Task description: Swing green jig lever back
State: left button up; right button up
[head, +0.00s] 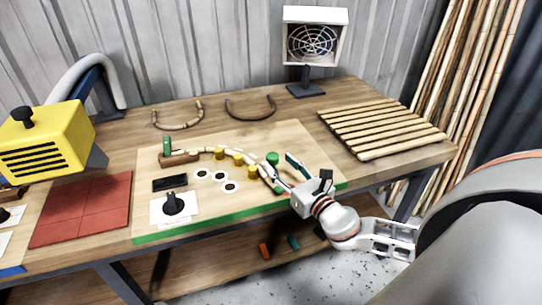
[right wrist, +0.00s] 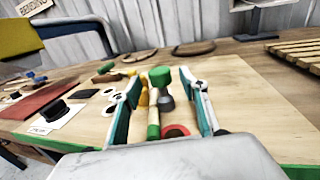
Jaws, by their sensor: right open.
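The wooden jig board (head: 205,147) with a green front edge lies on the workbench. A pale rattan rod (head: 206,151) curves around several yellow pegs (head: 252,171) on it. The lever's green knob (head: 272,158) is at the right end of the curve; in the right wrist view the knob (right wrist: 160,76) stands above a grey part. My right gripper (head: 283,176) is open, with its teal-padded fingers (right wrist: 160,112) on either side of the rod's end and the knob beyond. I cannot tell whether a finger touches them. My left gripper is not in view.
A slatted rack (head: 380,128) lies at the right, a fan (head: 314,45) stands behind, and a yellow machine (head: 45,140) is at the left.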

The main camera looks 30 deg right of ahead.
aim_at(276, 161)
jog(key=shift+w, duration=2.3)
jog(key=shift+c, duration=0.3)
grip_shut()
